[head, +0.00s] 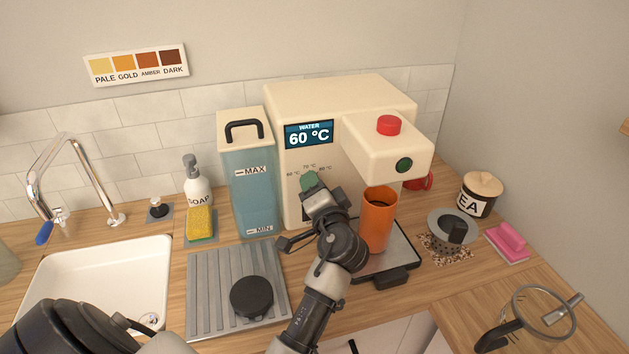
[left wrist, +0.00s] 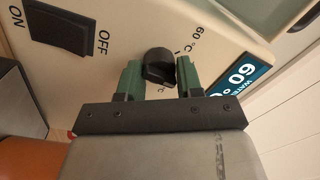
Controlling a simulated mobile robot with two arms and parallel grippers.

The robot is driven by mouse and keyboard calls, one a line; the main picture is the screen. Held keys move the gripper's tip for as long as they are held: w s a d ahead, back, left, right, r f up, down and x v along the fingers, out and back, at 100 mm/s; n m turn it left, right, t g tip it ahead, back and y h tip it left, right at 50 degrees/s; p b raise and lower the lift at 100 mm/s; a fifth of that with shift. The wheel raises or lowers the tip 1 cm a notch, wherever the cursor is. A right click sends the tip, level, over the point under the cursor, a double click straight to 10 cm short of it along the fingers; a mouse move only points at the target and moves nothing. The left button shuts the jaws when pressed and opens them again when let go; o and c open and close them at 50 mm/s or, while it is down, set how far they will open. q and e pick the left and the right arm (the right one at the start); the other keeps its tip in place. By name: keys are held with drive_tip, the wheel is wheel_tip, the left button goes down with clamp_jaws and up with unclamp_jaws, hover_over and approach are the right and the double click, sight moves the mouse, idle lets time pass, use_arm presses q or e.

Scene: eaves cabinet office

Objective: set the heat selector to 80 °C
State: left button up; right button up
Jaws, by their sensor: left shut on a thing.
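The beige water machine (head: 380,93) stands against the tiled wall, its display (head: 308,135) reading WATER 60 °C. The heat selector is a black knob (left wrist: 156,66) on its front, with scale marks for 60, 70 and 80 °C above it in the head view. My left gripper (head: 309,182) is at the front panel; it also shows in the left wrist view (left wrist: 158,80), its green fingers on either side of the knob, shut on it. My gripper hides the knob in the head view. I cannot tell exactly where the knob points. My right gripper is out of view.
An orange cup (head: 378,222) stands on the machine's drip tray (head: 401,257), close to the right of my gripper. A blue water tank (head: 251,190) is to the left. A black rocker switch (left wrist: 60,32) is near the knob. A ribbed drainer (head: 207,300) lies in front.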

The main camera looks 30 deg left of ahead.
use_arm(q)
drive_tip(key=m+p, duration=0.3)
drive_tip(key=m, duration=0.2)
drive_tip(key=shift+m, duration=0.4)
drive_tip(key=shift+f+m+p, duration=0.15)
drive_tip(key=shift+m+p, duration=1.25)
drive_tip(key=shift+m, duration=0.5)
drive_tip(key=o, duration=0.9)
drive_tip(key=b+v, duration=0.1)
drive_tip(key=v, duration=0.9)
drive_tip(key=shift+s+d, duration=0.2)
drive_tip(key=shift+s, duration=0.2)
